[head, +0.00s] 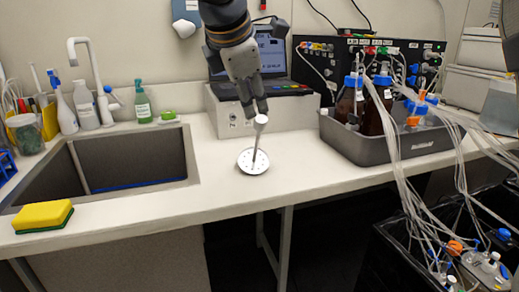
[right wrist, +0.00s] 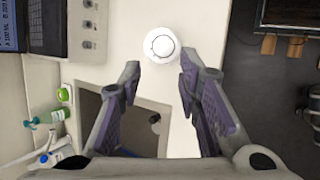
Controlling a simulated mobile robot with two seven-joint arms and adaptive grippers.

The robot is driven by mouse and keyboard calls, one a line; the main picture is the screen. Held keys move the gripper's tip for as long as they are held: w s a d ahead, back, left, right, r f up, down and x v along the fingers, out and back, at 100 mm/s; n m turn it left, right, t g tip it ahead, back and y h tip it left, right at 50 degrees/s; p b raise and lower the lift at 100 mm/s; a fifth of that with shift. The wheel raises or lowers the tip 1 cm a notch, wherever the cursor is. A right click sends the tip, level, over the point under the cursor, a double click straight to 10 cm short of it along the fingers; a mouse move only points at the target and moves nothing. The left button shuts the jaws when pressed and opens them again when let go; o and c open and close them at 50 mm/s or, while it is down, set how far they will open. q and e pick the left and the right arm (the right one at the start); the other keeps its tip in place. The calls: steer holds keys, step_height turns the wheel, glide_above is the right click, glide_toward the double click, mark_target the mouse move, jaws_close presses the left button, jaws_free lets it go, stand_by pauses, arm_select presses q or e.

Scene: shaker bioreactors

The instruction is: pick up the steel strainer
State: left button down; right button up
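The steel strainer (head: 253,162) stands on the white counter right of the sink, its round perforated disc down and its handle rising to a wider top end. In the right wrist view the strainer (right wrist: 161,45) shows from above as a pale round shape just beyond my fingertips. My right gripper (head: 256,109) points down from above, with its fingertips close to the handle's top end. In the right wrist view my right gripper (right wrist: 159,72) has its fingers spread apart with nothing between them. Whether a finger touches the handle cannot be told. My left gripper is not in view.
The sink (head: 130,160) lies to the left, with a yellow sponge (head: 43,216) at its front. A grey tray (head: 400,148) with brown bottles and tubing stands to the right. A grey instrument (head: 225,118) stands behind. The counter around the strainer is clear.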

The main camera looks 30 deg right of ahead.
mark_target(259, 129)
steer(key=x, duration=1.1)
steer(key=shift+s+a+f, duration=0.1)
steer(key=shift+a+f, duration=0.05)
jaws_close()
